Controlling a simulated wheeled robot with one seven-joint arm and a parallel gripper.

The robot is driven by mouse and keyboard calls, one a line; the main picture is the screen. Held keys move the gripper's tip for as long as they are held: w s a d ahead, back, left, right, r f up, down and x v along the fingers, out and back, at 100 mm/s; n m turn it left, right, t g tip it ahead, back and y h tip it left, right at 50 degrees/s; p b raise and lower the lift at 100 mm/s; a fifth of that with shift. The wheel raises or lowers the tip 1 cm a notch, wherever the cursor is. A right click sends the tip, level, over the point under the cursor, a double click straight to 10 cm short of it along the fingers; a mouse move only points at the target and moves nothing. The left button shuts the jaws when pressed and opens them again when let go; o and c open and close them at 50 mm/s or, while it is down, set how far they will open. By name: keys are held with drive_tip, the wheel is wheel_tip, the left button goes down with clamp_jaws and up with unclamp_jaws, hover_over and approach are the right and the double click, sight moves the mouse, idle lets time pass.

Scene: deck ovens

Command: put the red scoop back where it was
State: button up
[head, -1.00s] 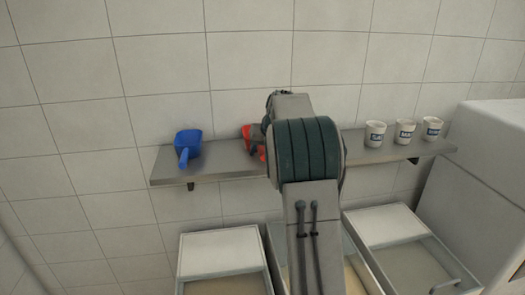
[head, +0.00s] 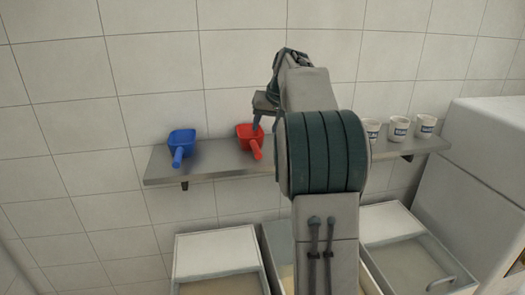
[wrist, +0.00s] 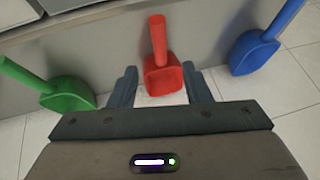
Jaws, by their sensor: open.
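The red scoop (head: 249,137) rests on the wall shelf, with its handle pointing toward the front edge. It also shows in the wrist view (wrist: 163,76), lying between the two spread fingers with its handle pointing away. My gripper (head: 258,124) is just above the red scoop in the head view. The wrist view shows my gripper (wrist: 159,70) open, with a gap on each side of the scoop. The blue scoop (head: 182,143) sits left of the red one. A green scoop (wrist: 68,94) shows in the wrist view; my arm hides it in the head view.
The steel shelf (head: 218,164) runs along the tiled wall. Several white labelled cups (head: 399,129) stand at its right end. Bins with pale lids (head: 216,250) stand below. A large white unit (head: 485,160) is at the right. Shelf space between the blue and red scoops is clear.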

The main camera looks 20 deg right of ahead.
drive_tip(key=s+a+f+g, duration=0.1)
drive_tip(key=s+a+f, duration=0.1)
drive_tip(key=s+a, duration=0.75)
drive_tip(key=s+a+f+n, duration=0.1)
drive_tip(key=s+f, duration=0.3)
drive_tip(key=s, duration=0.4)
drive_tip(key=s+a+f+n+g, duration=0.1)
drive_tip(key=s+a+f, duration=0.3)
drive_tip(key=s, duration=0.4)
drive_tip(key=s+a+f+n+h, duration=0.1)
drive_tip(key=s+a+f, duration=0.1)
drive_tip(key=s+f, duration=0.3)
drive_tip(key=s, duration=0.4)
drive_tip(key=shift+a+f+g, duration=0.2)
drive_tip(key=shift+g, duration=0.1)
drive_tip(key=shift+d, duration=0.1)
